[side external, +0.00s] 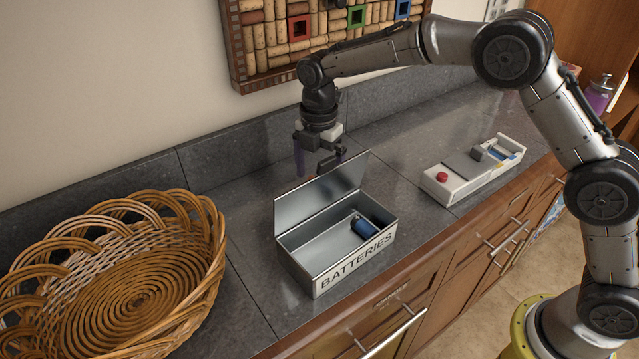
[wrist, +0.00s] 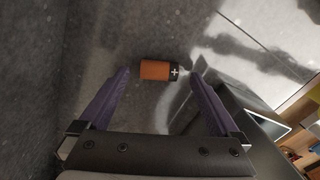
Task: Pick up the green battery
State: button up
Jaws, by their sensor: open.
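No green battery shows in either view. An orange battery (wrist: 154,70) with a black end and a white plus sign lies on the grey counter in the wrist view. My gripper (wrist: 160,76) is open, its purple fingers on either side of this battery in the picture. I cannot tell how far above it they are. In the side external view my gripper (side external: 320,168) points down behind the raised lid of a metal box, and the orange battery is not visible there. A blue battery (side external: 364,226) lies inside the box.
The metal box (side external: 355,268) marked BATTERIES stands open, its lid (side external: 322,204) close to my gripper. A wicker basket (side external: 205,265) is at the left. A white device with a red button (side external: 455,188) is at the right. A cork board (side external: 240,45) hangs on the wall.

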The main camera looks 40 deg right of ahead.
jog(key=shift+f, duration=0.55)
grip_shut()
notch_tip(320, 180, up, 10)
dwell(0.6)
